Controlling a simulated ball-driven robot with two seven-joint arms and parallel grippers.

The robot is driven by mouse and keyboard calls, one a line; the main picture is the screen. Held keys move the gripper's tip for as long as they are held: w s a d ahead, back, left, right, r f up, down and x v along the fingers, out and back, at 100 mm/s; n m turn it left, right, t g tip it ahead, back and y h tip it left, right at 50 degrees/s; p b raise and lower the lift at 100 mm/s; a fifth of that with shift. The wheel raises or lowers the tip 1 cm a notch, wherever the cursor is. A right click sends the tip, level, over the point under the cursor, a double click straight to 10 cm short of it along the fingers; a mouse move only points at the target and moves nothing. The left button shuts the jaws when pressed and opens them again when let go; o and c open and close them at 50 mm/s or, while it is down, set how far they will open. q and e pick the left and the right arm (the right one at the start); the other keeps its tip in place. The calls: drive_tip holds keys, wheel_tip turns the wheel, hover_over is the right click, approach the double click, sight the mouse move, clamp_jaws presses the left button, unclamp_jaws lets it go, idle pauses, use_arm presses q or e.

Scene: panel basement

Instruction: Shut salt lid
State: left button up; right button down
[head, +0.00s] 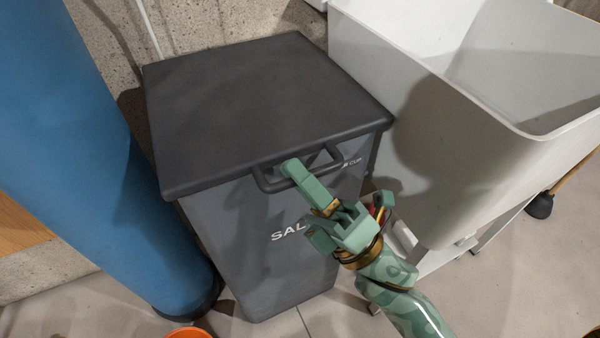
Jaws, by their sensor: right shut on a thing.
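The salt bin (255,245) is a dark grey box with white lettering on its front, partly covered by my right arm. Its lid (265,90) is a dark grey slab lying flat over the top of the bin. A bar handle (268,183) sticks out at the lid's front edge. My right gripper (300,170) is at this handle, shut on it, with its fingers partly hiding the bar. My left gripper does not show.
A blue cylinder (85,130) stands close on the left of the bin. A white sink basin (430,130) stands close on the right. An orange rim (188,332) shows at the bottom edge. The tiled floor in front is mostly clear.

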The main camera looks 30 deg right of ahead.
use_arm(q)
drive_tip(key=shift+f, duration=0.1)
use_arm(e)
drive_tip(key=shift+f+h, duration=0.3)
drive_tip(key=shift+f, duration=0.2)
drive_tip(key=c, duration=1.5)
unclamp_jaws()
drive_tip(key=shift+o, duration=0.2)
drive_tip(key=shift+r, duration=0.2)
drive_tip(key=shift+s+d+f, duration=0.1)
drive_tip(key=shift+s+f, duration=0.1)
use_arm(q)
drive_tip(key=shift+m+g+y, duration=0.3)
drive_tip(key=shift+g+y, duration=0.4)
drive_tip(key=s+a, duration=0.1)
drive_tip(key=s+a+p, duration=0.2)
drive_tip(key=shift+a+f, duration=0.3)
use_arm(e)
drive_tip(key=v, duration=1.6)
